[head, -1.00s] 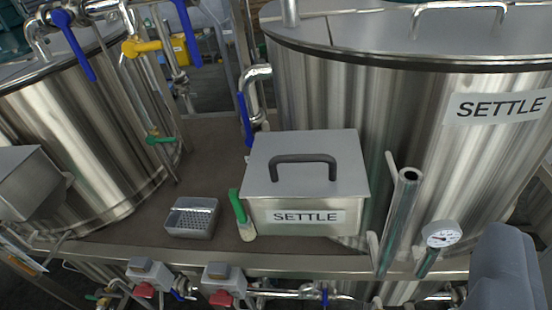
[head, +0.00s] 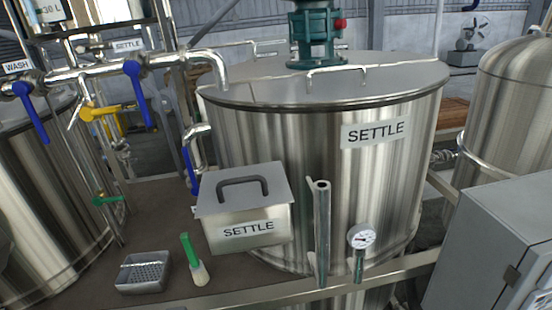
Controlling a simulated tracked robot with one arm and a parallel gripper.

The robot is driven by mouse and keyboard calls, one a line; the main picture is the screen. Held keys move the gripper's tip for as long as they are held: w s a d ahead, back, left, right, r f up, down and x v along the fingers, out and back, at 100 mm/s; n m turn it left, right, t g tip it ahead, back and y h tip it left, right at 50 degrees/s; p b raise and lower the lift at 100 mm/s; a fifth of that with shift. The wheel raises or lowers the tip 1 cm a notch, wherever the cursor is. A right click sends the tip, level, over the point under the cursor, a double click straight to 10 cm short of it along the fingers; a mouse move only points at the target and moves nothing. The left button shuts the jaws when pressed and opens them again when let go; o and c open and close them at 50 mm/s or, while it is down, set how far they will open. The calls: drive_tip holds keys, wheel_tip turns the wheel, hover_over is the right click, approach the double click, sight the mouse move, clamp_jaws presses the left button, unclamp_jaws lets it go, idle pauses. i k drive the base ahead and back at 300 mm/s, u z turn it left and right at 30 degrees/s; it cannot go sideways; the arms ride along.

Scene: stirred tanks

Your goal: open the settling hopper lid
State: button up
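The settling hopper (head: 262,243) is a small steel box labelled SETTLE, standing on the brown deck in front of the large SETTLE tank (head: 262,150). Its flat grey lid (head: 218,206) is closed and carries a dark arched handle (head: 243,183). My gripper does not show in this view, so its distance from the handle cannot be seen.
A green-handled brush (head: 193,262) and a perforated grey tray (head: 143,275) are left of the hopper. An upright metal tube (head: 322,235) and a gauge (head: 361,237) stand to its right. Pipes with blue-handled valves (head: 135,92) run at upper left. A grey cabinet (head: 500,250) fills the lower right.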

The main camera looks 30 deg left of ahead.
sight(240, 189)
drive_tip(key=z, duration=0.25)
drive_tip(key=i, duration=0.95)
drive_tip(key=u, duration=0.35)
